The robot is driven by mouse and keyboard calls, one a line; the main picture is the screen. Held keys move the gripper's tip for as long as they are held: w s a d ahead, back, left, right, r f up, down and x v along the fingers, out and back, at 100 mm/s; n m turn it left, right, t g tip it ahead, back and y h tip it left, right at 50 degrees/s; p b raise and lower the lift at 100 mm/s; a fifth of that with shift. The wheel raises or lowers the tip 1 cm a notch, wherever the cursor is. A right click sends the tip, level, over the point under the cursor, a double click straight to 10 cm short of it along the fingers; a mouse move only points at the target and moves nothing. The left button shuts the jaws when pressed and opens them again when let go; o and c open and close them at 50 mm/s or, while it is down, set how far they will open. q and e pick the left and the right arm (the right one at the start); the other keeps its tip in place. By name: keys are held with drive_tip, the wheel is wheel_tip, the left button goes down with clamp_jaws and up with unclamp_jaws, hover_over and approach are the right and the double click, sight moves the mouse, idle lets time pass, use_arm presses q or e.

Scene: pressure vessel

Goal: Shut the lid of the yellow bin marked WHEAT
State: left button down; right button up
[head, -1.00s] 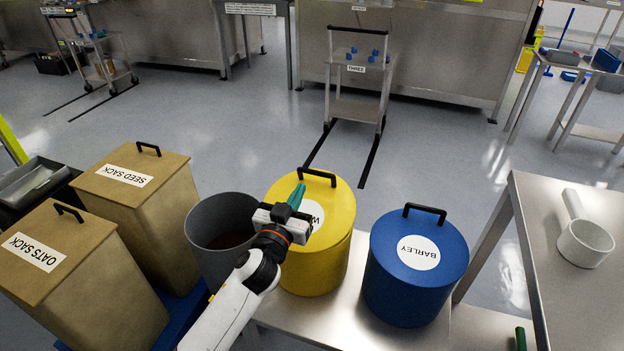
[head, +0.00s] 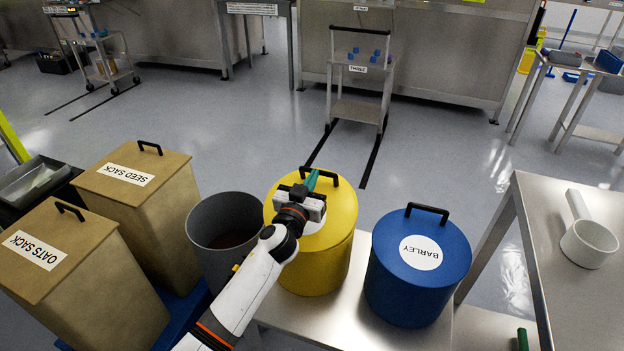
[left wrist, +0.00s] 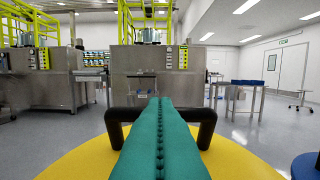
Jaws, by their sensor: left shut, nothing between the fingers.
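The yellow bin (head: 325,265) stands on a steel bench, between a grey open bin and a blue bin. Its yellow lid (head: 345,215) lies flat on top, and my left arm hides most of its white label. The lid's black handle (head: 328,177) stands at the far edge and also shows in the left wrist view (left wrist: 207,128). My left gripper (head: 311,180) is over the lid at the handle, its green fingers shut and empty. In the left wrist view the fingers (left wrist: 160,140) point at the handle's middle; I cannot tell whether they touch it. My right gripper is not in view.
The blue bin marked BARLEY (head: 418,270) is close on the right, the grey open bin (head: 222,235) close on the left. Bins marked SEED SACK (head: 150,205) and OATS SACK (head: 80,270) stand further left. A white scoop (head: 588,240) lies on the right table.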

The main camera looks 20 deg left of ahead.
sight(316, 189)
use_arm(q)
drive_tip(key=p, duration=0.2)
drive_tip(key=w+g+p, duration=0.1)
drive_tip(key=p, duration=0.1)
drive_tip(key=shift+w+f, duration=0.15)
drive_tip(key=shift+f, duration=0.2)
drive_tip(key=f+g+p, duration=0.1)
drive_tip(key=w+f+g+p, duration=0.1)
drive_tip(key=p, duration=0.1)
drive_tip(key=shift+w+f, duration=0.15)
drive_tip(key=shift+f, duration=0.2)
drive_tip(key=shift+w+f+g+p, duration=0.1)
drive_tip(key=shift+f+g+p, duration=0.2)
drive_tip(key=shift+f, duration=0.4)
drive_tip(key=shift+r, duration=0.1)
